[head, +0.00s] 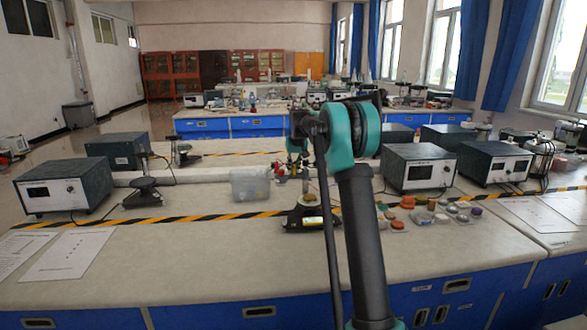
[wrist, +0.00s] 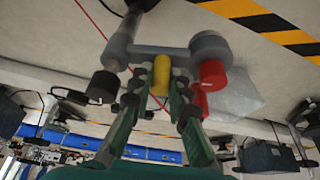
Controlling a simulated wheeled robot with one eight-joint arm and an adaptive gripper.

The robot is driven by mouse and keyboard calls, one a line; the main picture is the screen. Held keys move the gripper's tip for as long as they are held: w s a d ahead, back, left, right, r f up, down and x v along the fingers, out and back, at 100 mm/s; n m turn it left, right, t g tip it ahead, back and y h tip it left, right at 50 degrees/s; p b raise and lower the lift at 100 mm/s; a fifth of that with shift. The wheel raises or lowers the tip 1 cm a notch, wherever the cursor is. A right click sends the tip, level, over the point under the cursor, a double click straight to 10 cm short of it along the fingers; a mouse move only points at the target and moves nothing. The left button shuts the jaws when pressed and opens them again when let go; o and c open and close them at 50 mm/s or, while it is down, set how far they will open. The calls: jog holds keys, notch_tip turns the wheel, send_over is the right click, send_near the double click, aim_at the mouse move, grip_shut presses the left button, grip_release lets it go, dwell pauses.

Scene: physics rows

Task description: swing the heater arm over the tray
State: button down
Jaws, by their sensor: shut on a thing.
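In the wrist view, my gripper (wrist: 162,92) has its two green fingers closed on a yellow grip (wrist: 161,72). The grip is on a grey bar (wrist: 183,54), which I take to be the heater arm. A grey round head (wrist: 210,46) with a red cylinder (wrist: 212,74) is at the bar's right end. A grey post (wrist: 122,42) and a black knob (wrist: 102,86) are at its left. In the head view, my arm partly hides this area. A dark stand with a round top (head: 308,203) is on the near bench; I cannot tell whether it is the tray.
A clear plastic bin (head: 250,184) stands left of my arm and also shows in the wrist view (wrist: 235,95). Small coloured pieces (head: 408,202) lie to the right. Boxed instruments (head: 65,186) (head: 420,167) stand on both sides. The bench's front left is mostly clear.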

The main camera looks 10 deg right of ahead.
jog(key=shift+s+d, duration=0.1)
jog(key=shift+s+d+n+g+y, duration=0.65)
jog(key=shift+d+n, duration=0.2)
jog(key=shift+n, duration=1.55)
jog(key=shift+s+d+n+g+y, duration=0.55)
jog(key=shift+s+d+n+y, duration=0.25)
jog(key=shift+n, duration=1.6)
jog(key=shift+s+d+n+g+y, duration=0.55)
jog(key=shift+d+n, duration=0.35)
jog(key=shift+n, duration=1.5)
jog(key=shift+d+n, duration=0.15)
jog(key=shift+n, duration=0.15)
jog(key=c, duration=1.4)
grip_release()
jog(key=shift+c, duration=0.2)
